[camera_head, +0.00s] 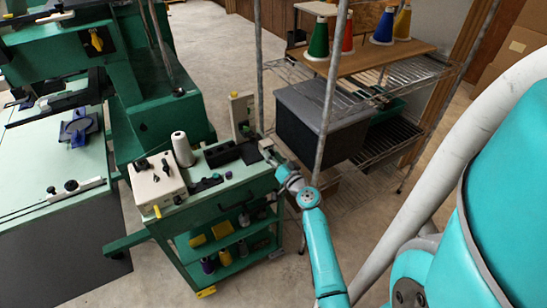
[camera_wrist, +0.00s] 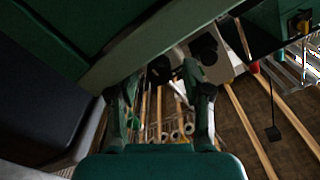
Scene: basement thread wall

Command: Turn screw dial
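My gripper (camera_head: 267,152) is at the right end of the green cart, close to its top edge, in the head view. In the wrist view my gripper (camera_wrist: 160,78) has its two fingers apart, with a visible gap between them. A small dark round part shows between and beyond the fingertips; I cannot tell whether it is touched. A pale panel with a dark knob (camera_wrist: 207,52) also shows right of the fingertips. I cannot tell which knob is the screw dial.
The green cart (camera_head: 226,208) carries a white box (camera_head: 157,184) with black knobs, a white thread cone (camera_head: 183,149) and a black tray. A wire shelf with a dark bin (camera_head: 309,135) and coloured spools stands close right. Green machinery (camera_head: 165,105) stands left.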

